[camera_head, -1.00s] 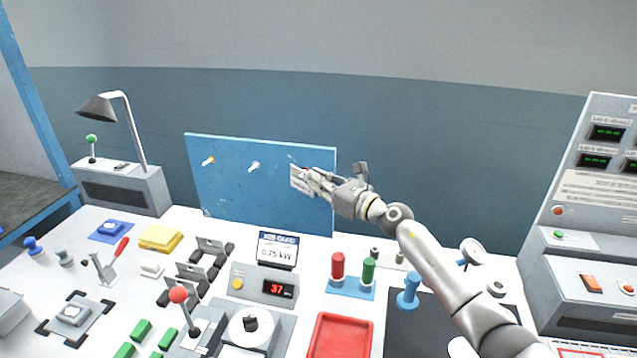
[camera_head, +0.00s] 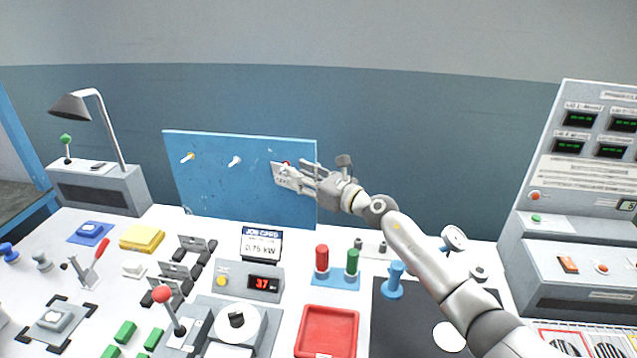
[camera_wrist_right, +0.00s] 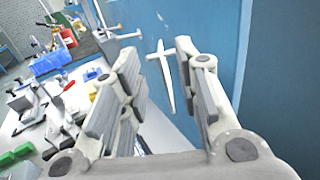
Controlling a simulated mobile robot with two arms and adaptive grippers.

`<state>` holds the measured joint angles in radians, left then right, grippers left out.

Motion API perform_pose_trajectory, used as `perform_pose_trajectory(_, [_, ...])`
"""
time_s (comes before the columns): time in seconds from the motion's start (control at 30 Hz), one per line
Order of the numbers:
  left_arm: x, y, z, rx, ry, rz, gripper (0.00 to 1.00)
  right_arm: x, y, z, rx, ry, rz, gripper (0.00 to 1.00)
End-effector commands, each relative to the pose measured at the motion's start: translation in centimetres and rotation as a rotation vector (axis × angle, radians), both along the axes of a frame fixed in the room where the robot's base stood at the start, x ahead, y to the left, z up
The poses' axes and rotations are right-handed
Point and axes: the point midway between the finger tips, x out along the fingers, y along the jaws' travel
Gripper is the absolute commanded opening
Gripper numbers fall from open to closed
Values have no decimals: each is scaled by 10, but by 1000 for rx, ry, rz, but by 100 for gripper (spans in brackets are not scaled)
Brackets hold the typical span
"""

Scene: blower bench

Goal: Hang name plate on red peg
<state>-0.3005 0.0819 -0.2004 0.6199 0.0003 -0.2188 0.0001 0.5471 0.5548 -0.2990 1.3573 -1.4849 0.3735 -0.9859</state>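The name plate (camera_head: 283,177) is a small white plate at the right part of the blue board (camera_head: 212,197). The red peg (camera_head: 287,163) shows as a red spot at the plate's top edge. In the right wrist view the plate (camera_wrist_right: 168,82) is seen edge-on, with a peg crossing its upper part; it appears to hang there. My right gripper (camera_head: 307,176) is just right of the plate. Its fingers (camera_wrist_right: 157,85) are spread apart, with the plate beyond and between their tips, apparently not gripped. My left gripper is not in view.
A yellow peg (camera_head: 188,157) and a white peg (camera_head: 235,160) stick out of the board further left. Below stand a job card display (camera_head: 261,244), red and green cylinders (camera_head: 322,260) and a red tray (camera_head: 328,309). A grey lamp (camera_head: 112,130) stands at left.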

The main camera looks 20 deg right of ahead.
Motion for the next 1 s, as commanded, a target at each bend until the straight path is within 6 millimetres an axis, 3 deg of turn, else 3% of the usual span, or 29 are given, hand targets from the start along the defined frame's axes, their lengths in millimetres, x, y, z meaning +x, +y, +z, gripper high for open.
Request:
perform_pose_trajectory(0.5, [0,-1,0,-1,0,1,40,-79,-38,-1,-2,2,2,30])
perform_pose_trajectory(0.73, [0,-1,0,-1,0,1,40,-97,-47,0,0,1,1,30])
perform_pose_trajectory(1.0, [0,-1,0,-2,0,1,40,-101,-49,1,-1,0,0,30])
